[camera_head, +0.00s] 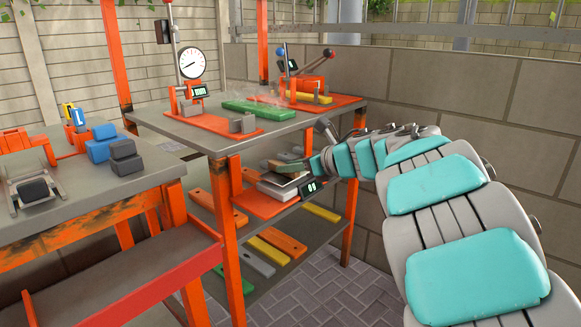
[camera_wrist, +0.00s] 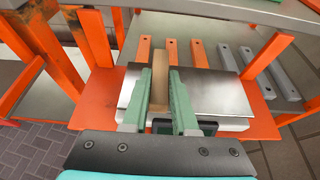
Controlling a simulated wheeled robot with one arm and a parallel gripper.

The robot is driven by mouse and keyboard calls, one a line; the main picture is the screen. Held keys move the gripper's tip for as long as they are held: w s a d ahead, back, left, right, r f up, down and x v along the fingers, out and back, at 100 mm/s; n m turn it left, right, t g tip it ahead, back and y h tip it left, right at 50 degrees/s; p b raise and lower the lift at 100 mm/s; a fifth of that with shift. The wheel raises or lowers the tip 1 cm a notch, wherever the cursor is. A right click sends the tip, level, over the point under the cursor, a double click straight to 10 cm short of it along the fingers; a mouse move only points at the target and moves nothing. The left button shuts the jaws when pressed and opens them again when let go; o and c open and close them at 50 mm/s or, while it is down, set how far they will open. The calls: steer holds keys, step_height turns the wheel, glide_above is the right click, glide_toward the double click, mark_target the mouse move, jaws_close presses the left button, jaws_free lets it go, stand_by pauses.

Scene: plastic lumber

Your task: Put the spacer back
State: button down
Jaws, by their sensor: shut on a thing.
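My gripper (camera_wrist: 160,103) is shut on a narrow brown block (camera_wrist: 160,72), which I take to be the spacer. The block stands out past the two green fingers, over a shiny metal plate (camera_wrist: 212,92). I cannot tell whether it touches the plate. The plate sits on an orange base (camera_wrist: 255,107) with a small dark display (camera_wrist: 207,128), partly behind the right finger. In the head view my gripper (camera_head: 288,167) reaches in under the bench top, at the bench's right side. The block cannot be made out clearly there. The display (camera_head: 310,187) shows on the orange base's right edge.
Orange posts (camera_head: 230,235) and the bench top (camera_head: 300,120) stand close around my gripper. A lower shelf (camera_head: 290,245) holds several coloured planks. A green plank (camera_head: 259,108) and a dial gauge (camera_head: 192,63) are on top. A brick wall (camera_head: 470,90) is behind my arm.

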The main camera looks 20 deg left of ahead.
steer(key=shift+f, duration=0.15)
steer(key=c, duration=0.7)
jaws_free()
steer(key=shift+r, duration=0.25)
steer(key=b+v, duration=0.1)
steer(key=v, duration=1.1)
steer(key=shift+f, duration=0.1)
